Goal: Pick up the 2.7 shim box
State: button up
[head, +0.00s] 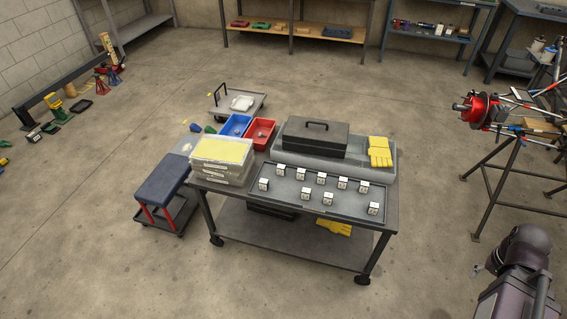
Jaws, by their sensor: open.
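Several small white boxes with dark markings stand on a dark, low-rimmed tray (286,200) on top of the grey cart (226,191). They form a back row, from a box at the left (280,172) to one at the right (364,187), and a looser front row, from a left box (264,184) to a right box (373,208). Their labels are too small to read, so I cannot tell which is the 2.7 shim box. Part of my arm shows at the lower right, apart from the cart. I cannot make out my gripper's fingers.
Behind the tray are a black case (315,138) and yellow gloves (380,152). Clear bins (222,160) stand left; blue (235,126) and red (260,133) bins sit behind. A blue-topped stool (163,180) is left. A tube frame on stands (492,165) is right. Front floor is clear.

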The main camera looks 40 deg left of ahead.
aim_at(281, 169)
jog(key=u, duration=0.45)
jog(key=i, duration=0.85)
jog(key=u, duration=0.5)
